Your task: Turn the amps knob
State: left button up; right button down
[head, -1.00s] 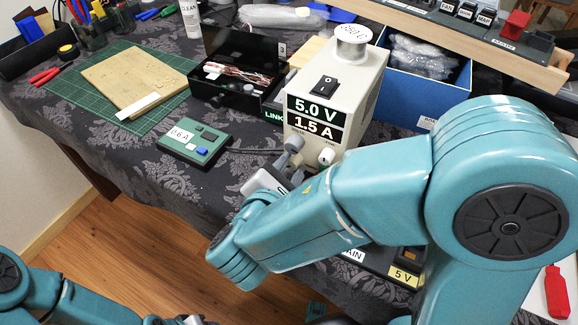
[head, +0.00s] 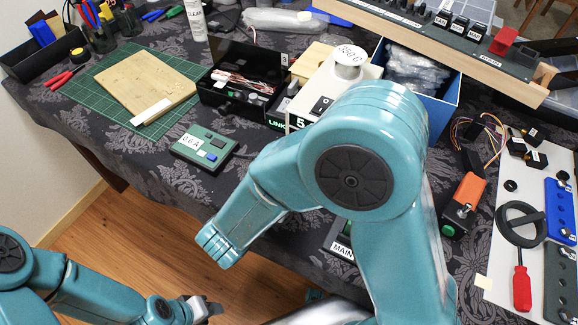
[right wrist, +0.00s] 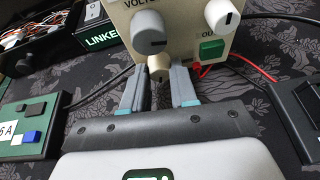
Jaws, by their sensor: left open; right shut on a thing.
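The cream power supply (head: 322,78) stands on the table, mostly hidden behind my right arm in the head view. Its front shows in the right wrist view (right wrist: 188,52). It has a grey knob (right wrist: 149,30) by the "VOLT" lettering, a white knob (right wrist: 222,15) with a dark mark, and a small cream knob (right wrist: 158,68) lower between them. My right gripper (right wrist: 159,82) has its fingers on either side of the small cream knob and is shut on it. No label for that knob is readable. My left gripper (head: 207,308) is open and empty, low in front of the table.
A green box (head: 204,149) marked "0.6 A" lies left of the supply. A black box (head: 225,98) of wires and a blue bin (head: 437,112) stand near it.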

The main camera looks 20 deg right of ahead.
dwell(0.4)
jog(key=c, duration=0.9)
grip_release()
jog(key=shift+a+r+p, duration=0.1)
jog(key=shift+p, duration=0.25)
